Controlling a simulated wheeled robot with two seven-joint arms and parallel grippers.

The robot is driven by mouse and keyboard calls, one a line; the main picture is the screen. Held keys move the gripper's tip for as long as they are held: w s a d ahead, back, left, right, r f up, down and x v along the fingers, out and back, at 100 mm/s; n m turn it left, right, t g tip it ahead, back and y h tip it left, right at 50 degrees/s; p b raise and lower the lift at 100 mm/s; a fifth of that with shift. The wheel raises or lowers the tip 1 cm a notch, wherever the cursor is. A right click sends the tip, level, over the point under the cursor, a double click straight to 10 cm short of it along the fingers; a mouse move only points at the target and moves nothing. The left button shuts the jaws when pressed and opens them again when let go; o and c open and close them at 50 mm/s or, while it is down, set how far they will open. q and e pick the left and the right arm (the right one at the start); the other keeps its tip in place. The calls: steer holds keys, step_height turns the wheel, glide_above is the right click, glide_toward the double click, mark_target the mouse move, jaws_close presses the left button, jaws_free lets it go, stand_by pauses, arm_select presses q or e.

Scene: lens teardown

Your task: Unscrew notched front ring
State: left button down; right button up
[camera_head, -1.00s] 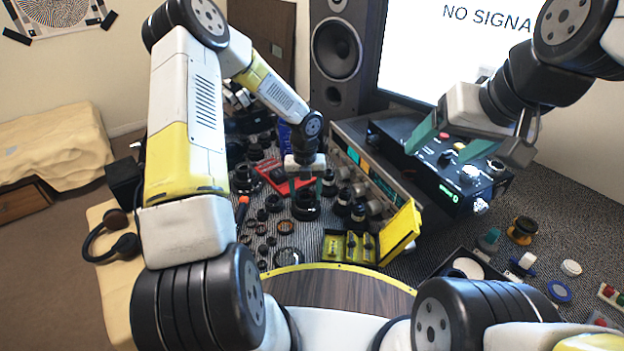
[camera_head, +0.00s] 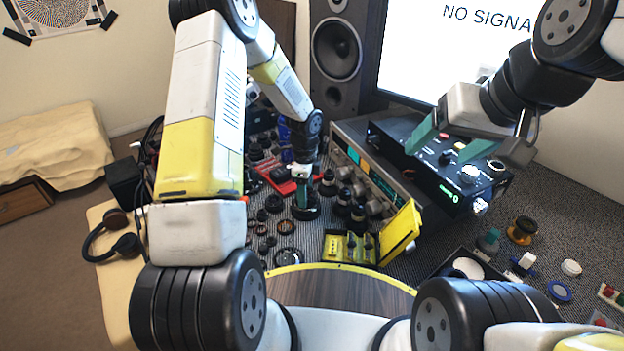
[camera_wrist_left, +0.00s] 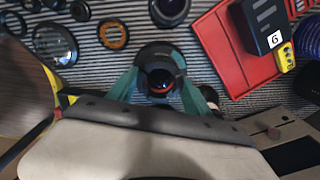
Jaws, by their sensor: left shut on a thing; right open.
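A dark lens (camera_head: 306,211) stands upright on the striped mat, below my left gripper (camera_head: 303,198). In the left wrist view, the lens (camera_wrist_left: 160,60) shows from above with a dark glass front and a thin reddish edge. The green fingers of my left gripper (camera_wrist_left: 160,88) are shut on the front ring from both sides. The notches of the ring are too small to make out. My right gripper (camera_head: 448,146) is open and empty, in front of the black instrument box at the right.
A red tray (camera_head: 280,181) lies just behind the lens, also seen in the wrist view (camera_wrist_left: 222,45). Several loose rings (camera_head: 287,256) lie to the left and front. A yellow case (camera_head: 348,247) and an instrument panel (camera_head: 372,180) stand close on the right.

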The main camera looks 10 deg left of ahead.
arm_select(q)
steer(key=shift+r, duration=0.15)
steer(key=shift+r, duration=0.8)
steer(key=shift+r, duration=2)
